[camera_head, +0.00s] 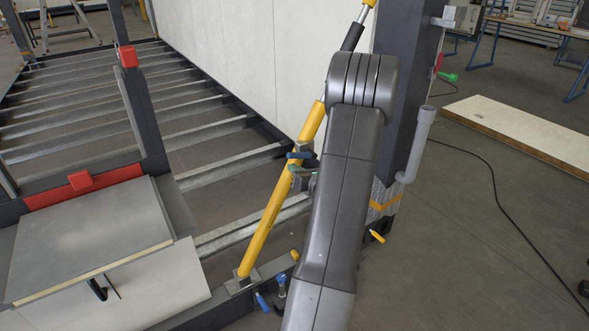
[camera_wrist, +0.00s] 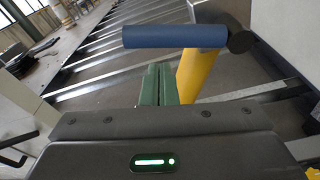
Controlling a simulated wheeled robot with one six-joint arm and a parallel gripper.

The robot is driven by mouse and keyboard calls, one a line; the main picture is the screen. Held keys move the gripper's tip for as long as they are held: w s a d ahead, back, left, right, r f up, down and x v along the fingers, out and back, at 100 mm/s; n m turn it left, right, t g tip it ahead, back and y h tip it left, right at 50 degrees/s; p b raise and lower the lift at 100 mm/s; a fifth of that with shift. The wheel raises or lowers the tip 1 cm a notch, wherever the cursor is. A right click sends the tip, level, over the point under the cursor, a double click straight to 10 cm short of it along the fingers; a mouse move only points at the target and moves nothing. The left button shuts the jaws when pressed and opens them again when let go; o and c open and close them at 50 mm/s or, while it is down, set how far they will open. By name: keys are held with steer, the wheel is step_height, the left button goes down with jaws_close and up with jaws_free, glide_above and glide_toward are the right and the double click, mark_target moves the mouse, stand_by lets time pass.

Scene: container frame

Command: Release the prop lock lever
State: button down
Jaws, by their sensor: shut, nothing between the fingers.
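The yellow prop (camera_head: 266,222) leans diagonally up to the right from a foot plate on the dark frame. The prop lock lever (camera_head: 297,155) has a blue handle and sits partway up the prop. In the wrist view the blue lever (camera_wrist: 172,37) lies crosswise near the top, with a dark grey pivot at its right end and the yellow prop (camera_wrist: 201,72) behind. My gripper (camera_wrist: 158,68) has green fingers, shut and empty, with tips just below the blue handle in the picture. Contact with it cannot be told. My arm hides most of the gripper in the head view.
A dark upright post (camera_head: 408,90) with a grey pipe (camera_head: 418,145) stands right of my arm. Steel cross-members (camera_head: 235,165) span the open floor frame. A grey panel (camera_head: 85,235) lies at lower left. A pale board (camera_head: 525,130) and a black cable lie on the right floor.

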steer(key=f+v, duration=0.1)
steer(key=v, duration=0.8)
steer(key=shift+s+f+p, duration=0.3)
steer(key=shift+s+p, duration=0.05)
steer(key=shift+p, duration=0.05)
steer(key=shift+w, duration=0.1)
steer(key=b+x, duration=0.1)
steer(key=x, duration=0.7)
steer(key=w+d+f+n+t+h+b, duration=0.1)
steer(key=w+d+f+n+b, duration=0.2)
steer(key=n+b, duration=0.6)
steer(key=shift+w+d+f+n+t+h, duration=0.35)
steer(key=shift+w+d+n, duration=0.25)
steer(key=shift+n, duration=0.9)
steer(key=shift+a+r, duration=0.1)
